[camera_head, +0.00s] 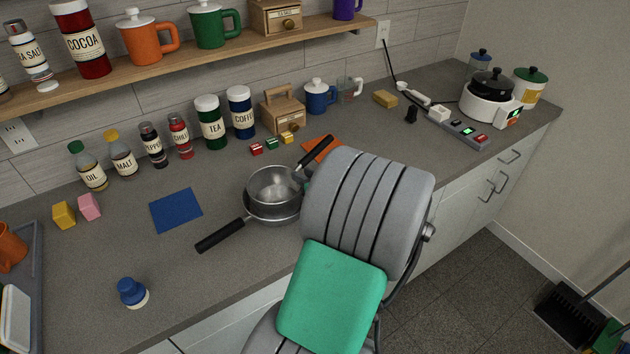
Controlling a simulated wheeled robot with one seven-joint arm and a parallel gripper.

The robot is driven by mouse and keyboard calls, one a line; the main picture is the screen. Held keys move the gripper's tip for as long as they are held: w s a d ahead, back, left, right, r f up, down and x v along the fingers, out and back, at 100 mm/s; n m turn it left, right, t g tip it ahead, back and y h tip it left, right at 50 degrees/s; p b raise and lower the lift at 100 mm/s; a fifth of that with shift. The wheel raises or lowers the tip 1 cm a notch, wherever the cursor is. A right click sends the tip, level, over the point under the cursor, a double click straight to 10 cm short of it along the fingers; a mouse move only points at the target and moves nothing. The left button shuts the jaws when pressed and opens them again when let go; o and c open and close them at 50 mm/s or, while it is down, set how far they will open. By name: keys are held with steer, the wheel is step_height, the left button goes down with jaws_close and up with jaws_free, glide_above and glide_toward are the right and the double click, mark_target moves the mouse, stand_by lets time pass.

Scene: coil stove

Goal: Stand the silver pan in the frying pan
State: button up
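The silver pan (272,184) is a small, deep, shiny pot, upright, with a black handle pointing up and right. It is over the frying pan, and from this angle it looks to be inside its rim. I cannot tell whether its base touches the frying pan's floor. The frying pan (222,235) lies on the counter with its black handle pointing down and left; most of its bowl is hidden by the silver pan and my arm. My gripper (302,177) is at the base of the silver pan's handle, mostly hidden behind my arm, so its fingers cannot be made out.
A blue cloth (176,209) lies left of the pans, and an orange cloth (320,147) lies behind the handle. Jars, a wooden box (283,110) and mugs line the wall under a shelf (200,58). Counter space around the blue cloth is free.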

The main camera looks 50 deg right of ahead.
steer(key=v, duration=0.8)
steer(key=w+a+f+n+g+y, duration=0.1)
steer(key=w+a+n+g+y, duration=0.15)
steer(key=a+n, duration=0.55)
steer(key=w+a+f+n+g+y, duration=0.15)
steer(key=w+a+n, duration=0.25)
steer(key=a+n, duration=0.4)
steer(key=s+a+r+n+g, duration=0.2)
steer(key=a+n, duration=0.6)
steer(key=n, duration=0.4)
steer(key=s+a+r+n+g, duration=0.2)
steer(key=a+n, duration=0.6)
steer(key=n, duration=0.4)
steer(key=shift+s+a+g, duration=0.2)
steer(key=shift+s+g, duration=0.35)
steer(key=shift+g, duration=0.05)
steer(key=shift+d+r, duration=0.1)
steer(key=shift+d, duration=0.05)
